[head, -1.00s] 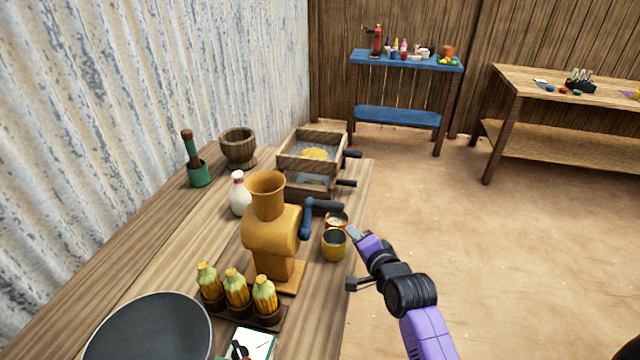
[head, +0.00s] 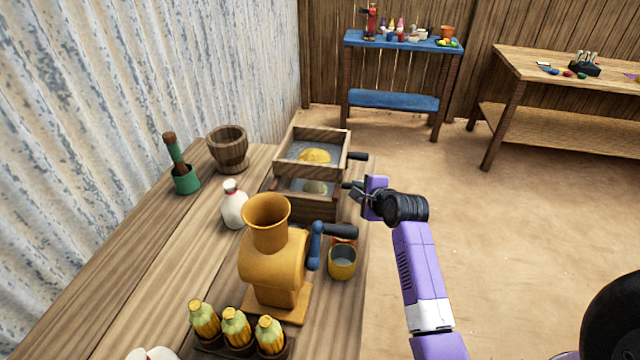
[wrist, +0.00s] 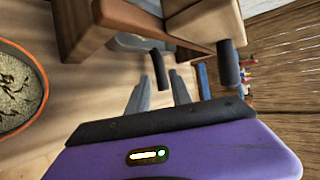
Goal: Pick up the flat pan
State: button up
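The large dark round pan seen a second ago at the lower left of the head view is outside both current views. My gripper (head: 354,190) is beside the lower of two wooden-framed sieve boxes (head: 300,205), at the table's right edge.
On the table stand a yellow grinder (head: 270,258) with a blue crank, a yellow cup (head: 342,263), corn cobs (head: 236,328), a white bottle (head: 233,207), a mortar (head: 228,150) and a green holder (head: 186,180). A grain bowl (wrist: 18,95) is left in the wrist view.

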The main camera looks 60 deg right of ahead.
aim_at(348, 186)
jog(key=shift+x, duration=3.3)
jog(key=shift+w+a+r, duration=0.1)
jog(key=shift+w+a, duration=0.1)
grip_shut()
